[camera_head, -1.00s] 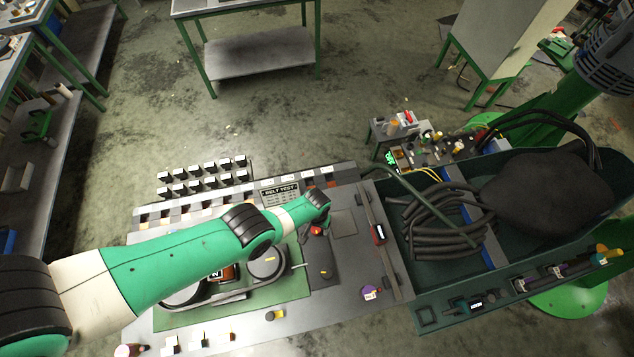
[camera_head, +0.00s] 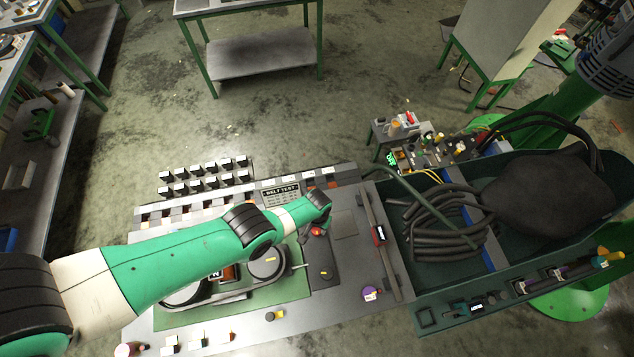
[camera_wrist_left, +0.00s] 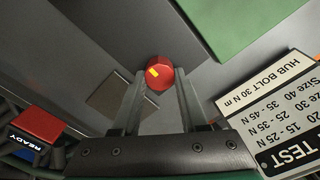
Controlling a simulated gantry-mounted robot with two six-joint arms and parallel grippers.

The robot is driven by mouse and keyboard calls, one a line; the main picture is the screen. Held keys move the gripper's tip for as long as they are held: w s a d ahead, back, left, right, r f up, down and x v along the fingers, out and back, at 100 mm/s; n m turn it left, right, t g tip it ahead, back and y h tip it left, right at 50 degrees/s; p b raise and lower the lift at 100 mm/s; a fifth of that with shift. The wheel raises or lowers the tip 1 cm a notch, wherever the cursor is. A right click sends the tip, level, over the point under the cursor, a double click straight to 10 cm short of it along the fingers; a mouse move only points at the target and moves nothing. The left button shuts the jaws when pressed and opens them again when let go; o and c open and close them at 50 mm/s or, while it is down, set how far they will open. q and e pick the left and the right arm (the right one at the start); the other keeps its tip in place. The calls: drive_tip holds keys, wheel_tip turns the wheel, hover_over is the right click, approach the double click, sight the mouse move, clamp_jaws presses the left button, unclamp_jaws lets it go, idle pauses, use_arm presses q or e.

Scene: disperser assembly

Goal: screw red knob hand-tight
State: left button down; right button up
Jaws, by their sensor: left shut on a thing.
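The red knob (camera_wrist_left: 159,73) sits between the two fingertips of my left gripper (camera_wrist_left: 160,85) in the left wrist view. A small yellow mark shows on its top. In the head view the red knob (camera_head: 317,231) is just below the end of my left arm, over the dark grey block on the bench. My left gripper is shut on the knob. In the head view the left fingers are mostly hidden by the wrist. My right gripper is not in view.
A belt test plate (camera_head: 281,193) and rows of small dark blocks lie behind the arm. A green mat (camera_head: 290,288) with a pulley assembly lies in front. A dark green bin (camera_head: 440,318) with hoses stands at right. A purple round part (camera_head: 371,293) lies at the bench's front right.

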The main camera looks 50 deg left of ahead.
use_arm(q)
drive_tip(key=m, duration=0.5)
drive_tip(key=shift+d+m, duration=0.1)
drive_tip(key=shift+m, duration=0.3)
drive_tip(key=m, duration=0.6)
drive_tip(key=shift+d, duration=0.15)
drive_tip(key=m, duration=0.5)
drive_tip(key=shift+s+m, duration=0.15)
drive_tip(key=shift+m, duration=0.25)
drive_tip(key=m, duration=0.5)
drive_tip(key=shift+s+d+m, duration=0.1)
drive_tip(key=shift+m, duration=0.3)
drive_tip(key=shift+c, duration=2.2)
unclamp_jaws()
